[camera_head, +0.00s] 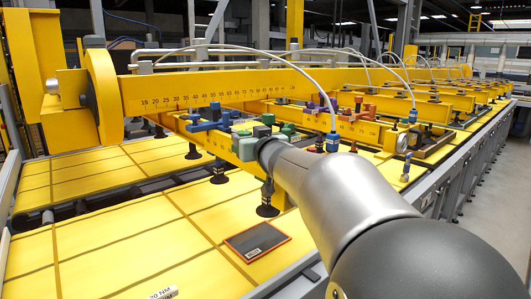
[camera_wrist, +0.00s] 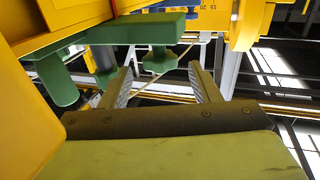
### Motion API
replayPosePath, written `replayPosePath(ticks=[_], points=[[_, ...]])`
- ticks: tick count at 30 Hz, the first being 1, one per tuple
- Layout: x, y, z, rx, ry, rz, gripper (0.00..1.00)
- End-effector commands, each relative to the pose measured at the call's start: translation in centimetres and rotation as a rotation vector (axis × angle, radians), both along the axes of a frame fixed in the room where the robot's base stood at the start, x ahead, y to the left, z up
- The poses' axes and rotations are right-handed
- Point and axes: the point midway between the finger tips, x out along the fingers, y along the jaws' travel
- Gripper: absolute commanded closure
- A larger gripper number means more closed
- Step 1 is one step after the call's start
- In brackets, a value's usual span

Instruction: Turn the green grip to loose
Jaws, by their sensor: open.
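The green grip (camera_wrist: 160,61) is a small winged knob under a green bar (camera_wrist: 140,28) in the wrist view. A second green winged part (camera_wrist: 62,82) hangs to its left, on a grey post. My gripper (camera_wrist: 160,70) is open, with one ribbed finger on each side of the winged knob in the picture. I see no contact, and the depth between fingertips and knob is hard to judge. In the head view, green parts (camera_head: 288,129) show on the yellow beam just beyond my wrist, which hides part of them. The gripper's fingers cannot be made out there.
A long yellow beam with a number scale (camera_head: 215,106) crosses above. Blue grips (camera_head: 208,122) and red ones (camera_head: 318,108) sit close by, with hoses overhead. Black suction cups (camera_head: 219,178) hang over yellow panels (camera_head: 100,238). A dark framed plate (camera_head: 257,243) lies on a panel.

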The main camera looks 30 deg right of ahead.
Motion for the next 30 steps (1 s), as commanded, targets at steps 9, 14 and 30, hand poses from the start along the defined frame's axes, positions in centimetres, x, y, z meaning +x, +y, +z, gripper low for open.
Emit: replayPosePath(ticks=[9, 14, 30], points=[[-7.7, 0.8, 0.1, 0.001, -0.003, 0.001, 0.44], [-10.1, 1.1, 0.1, 0.002, -0.001, 0.000, 0.44], [-11.4, 1.1, -0.1, 0.001, 0.001, 0.000, 0.44]])
